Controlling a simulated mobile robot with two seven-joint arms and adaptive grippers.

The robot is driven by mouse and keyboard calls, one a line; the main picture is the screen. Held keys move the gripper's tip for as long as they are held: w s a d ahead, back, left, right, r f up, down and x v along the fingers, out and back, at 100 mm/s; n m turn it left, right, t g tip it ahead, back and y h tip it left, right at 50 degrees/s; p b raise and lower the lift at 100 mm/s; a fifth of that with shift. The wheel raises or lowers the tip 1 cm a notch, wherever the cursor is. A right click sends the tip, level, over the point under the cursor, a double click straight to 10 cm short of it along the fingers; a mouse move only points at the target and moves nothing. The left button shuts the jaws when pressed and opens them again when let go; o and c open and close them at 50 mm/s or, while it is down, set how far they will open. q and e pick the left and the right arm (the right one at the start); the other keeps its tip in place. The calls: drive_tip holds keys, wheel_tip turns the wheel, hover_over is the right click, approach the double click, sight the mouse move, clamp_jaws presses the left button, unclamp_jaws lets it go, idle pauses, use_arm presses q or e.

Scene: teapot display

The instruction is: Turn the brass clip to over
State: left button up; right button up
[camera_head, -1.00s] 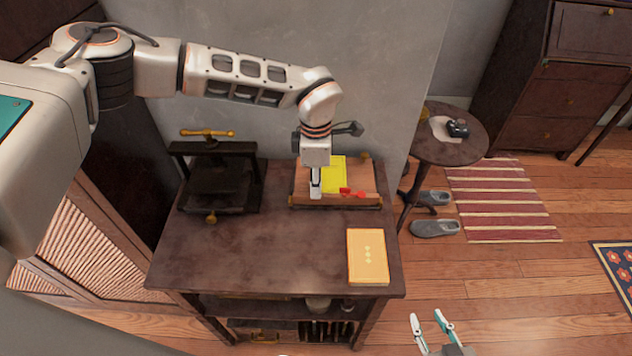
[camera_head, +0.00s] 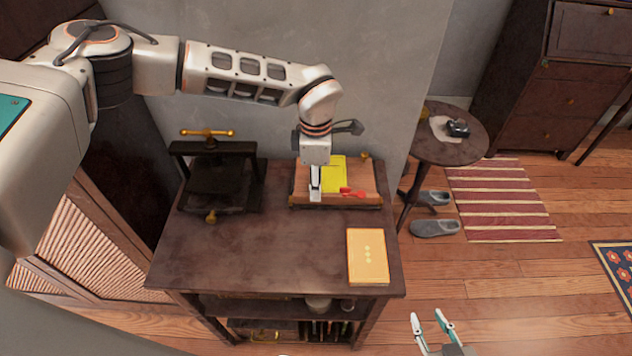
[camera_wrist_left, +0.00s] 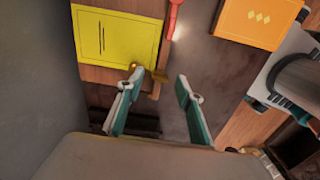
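A wooden board (camera_head: 372,183) with a yellow sheet (camera_head: 334,172) lies on the dark table. My left gripper (camera_head: 316,197) points down over the board's front left part. In the left wrist view, my left gripper (camera_wrist_left: 157,77) has its fingers spread apart. A small brass piece, seemingly the brass clip (camera_wrist_left: 160,75), shows between its fingertips at the board's edge. A round brass knob (camera_wrist_left: 134,67) is by the left finger's tip. I cannot tell whether either finger touches the brass. The head view hides the clip behind my left gripper. My right gripper (camera_head: 429,314) is open and empty, low beside the table.
A red item (camera_head: 352,193) lies on the board by the yellow sheet. An orange book (camera_head: 368,257) lies at the table's front right. A dark press with a brass handle (camera_head: 207,132) stands at the left. The table's front middle is clear. A wall rises behind.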

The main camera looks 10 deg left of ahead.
use_arm(q)
wheel_tip(320, 180, up, 12)
drive_tip(key=shift+f, duration=0.15)
idle(0.7)
